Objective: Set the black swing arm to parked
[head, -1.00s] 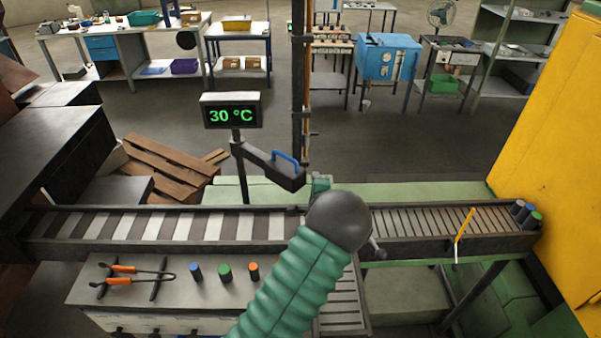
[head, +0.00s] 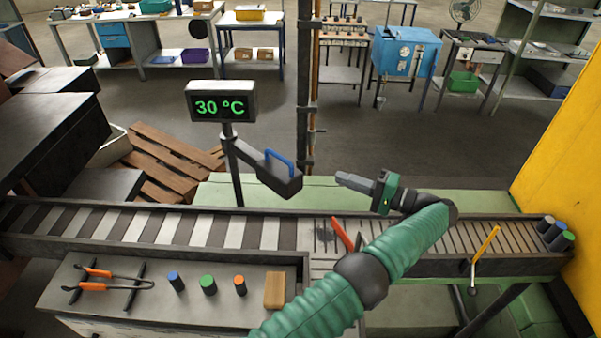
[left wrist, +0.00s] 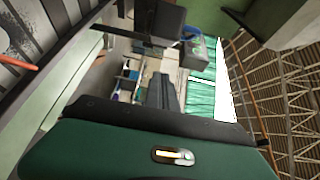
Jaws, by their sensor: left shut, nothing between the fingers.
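The black swing arm (head: 281,180) sticks out from the post under the temperature display, toward the right and front of the head view. It ends in a dark block with a blue handle (head: 279,158) on top. My left gripper (head: 342,178) is shut and empty. It points left, to the right of the block in the picture, with a visible gap between them. In the left wrist view, the shut fingers (left wrist: 162,95) show in the middle, and a grey block with a blue part (left wrist: 190,52) appears beyond them. My right gripper is not in view.
The display (head: 221,103) reads 30 °C. A dark vertical pole (head: 304,90) stands behind the swing arm. The roller conveyor (head: 90,222) runs below, with an orange lever (head: 343,233) and a yellow lever (head: 486,243). A bench with tongs (head: 110,278) is at front left.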

